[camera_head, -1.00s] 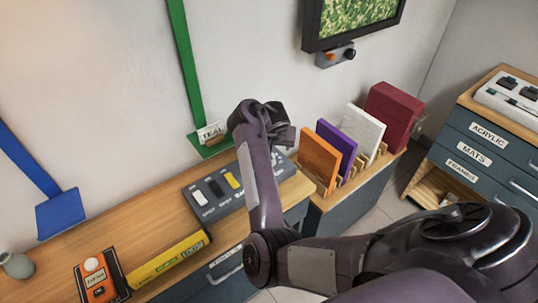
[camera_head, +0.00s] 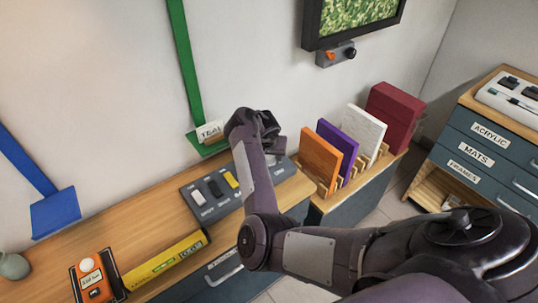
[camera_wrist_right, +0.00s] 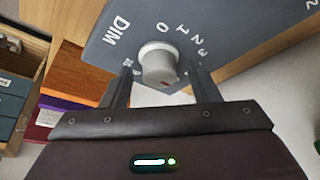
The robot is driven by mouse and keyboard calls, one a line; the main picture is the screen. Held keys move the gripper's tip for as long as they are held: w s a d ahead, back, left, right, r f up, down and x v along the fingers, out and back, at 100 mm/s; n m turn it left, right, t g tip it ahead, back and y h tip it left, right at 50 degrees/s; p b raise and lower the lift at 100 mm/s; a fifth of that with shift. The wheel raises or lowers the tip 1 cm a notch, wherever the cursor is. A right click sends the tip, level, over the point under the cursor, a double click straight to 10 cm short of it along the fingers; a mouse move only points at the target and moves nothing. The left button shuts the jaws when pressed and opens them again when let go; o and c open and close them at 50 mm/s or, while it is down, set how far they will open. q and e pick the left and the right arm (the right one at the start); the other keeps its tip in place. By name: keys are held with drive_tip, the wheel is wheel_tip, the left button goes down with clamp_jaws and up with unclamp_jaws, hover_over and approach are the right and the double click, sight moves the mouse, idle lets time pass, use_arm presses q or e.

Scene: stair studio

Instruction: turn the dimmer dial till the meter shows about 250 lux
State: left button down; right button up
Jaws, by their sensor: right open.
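The dimmer dial (camera_wrist_right: 158,63) is a round light-grey knob with a red mark, on a dark panel lettered DIM with a number scale. That panel (camera_head: 203,211) lies on the wooden bench in the head view, with my right gripper (camera_head: 272,140) over its right end, hiding the dial there. In the right wrist view my right gripper (camera_wrist_right: 163,82) is open, its fingers on either side of the knob's near part; I cannot tell whether they touch it. The orange meter (camera_head: 94,281) with a white dome lies at the lower left; its reading is too small to read. My left gripper is out of view.
A yellow box (camera_head: 165,262) lies between meter and panel. Panel switches (camera_head: 215,188) sit left of my right gripper. A green holder (camera_head: 208,142) with a TEAL card is on the wall behind. Coloured boards (camera_head: 320,158) stand in a rack to the right.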

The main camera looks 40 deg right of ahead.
drive_tip(key=c, duration=1)
drive_tip(key=shift+o, duration=0.2)
drive_tip(key=shift+s+r+n+p, duration=0.15)
drive_tip(key=shift+n+p, duration=0.25)
drive_tip(key=shift+p, duration=0.5)
drive_tip(key=n+y+p, duration=0.1)
drive_tip(key=n+p, duration=0.1)
drive_tip(key=p, duration=0.1)
drive_tip(key=shift+d+r, duration=0.1)
drive_tip(key=shift+n+t+y+p, duration=0.4)
drive_tip(key=shift+n+p, duration=0.45)
drive_tip(key=shift+n, duration=0.25)
drive_tip(key=shift+f+n+y+p, duration=0.2)
drive_tip(key=shift+n+y+p, duration=0.25)
drive_tip(key=shift+n, duration=0.65)
